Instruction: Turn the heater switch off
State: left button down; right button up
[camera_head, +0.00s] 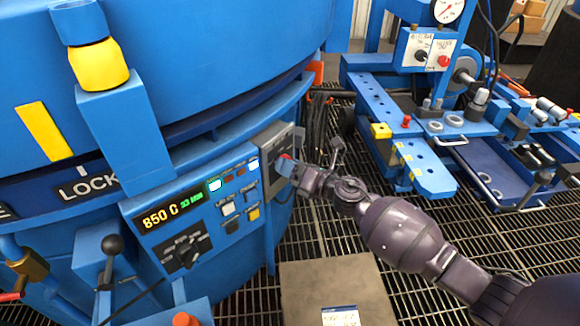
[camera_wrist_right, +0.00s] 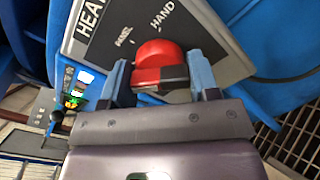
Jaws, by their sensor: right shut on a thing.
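The heater switch is a red knob (camera_wrist_right: 158,52) on a grey plate (camera_wrist_right: 215,38). The plate reads "HEA…" and "HAND", with another small label left of "HAND". In the head view the grey switch plate (camera_head: 271,142) sits on the right side of the blue furnace's control panel. My right gripper (camera_head: 286,168) is up against it and hides most of the knob. In the wrist view my right gripper (camera_wrist_right: 161,80) has one blue-grey finger on each side of the knob and is shut on it. The knob's setting is hard to tell. My left gripper is not in view.
The furnace control panel (camera_head: 205,202) shows "850 C" and has several buttons and a black selector knob (camera_head: 183,254). A grey box (camera_head: 335,285) stands on the grating floor below my right arm. A blue workbench (camera_head: 430,120) with fittings stands at the right.

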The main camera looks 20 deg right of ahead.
jog(key=o, duration=0.9)
jog(key=shift+s, duration=0.1)
pick_arm(q)
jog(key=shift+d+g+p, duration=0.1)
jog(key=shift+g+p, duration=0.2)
jog(key=shift+p, duration=0.3)
pick_arm(e)
jog(key=v, duration=1)
jog(key=shift+s+d, duration=0.25)
jog(key=shift+s, duration=0.05)
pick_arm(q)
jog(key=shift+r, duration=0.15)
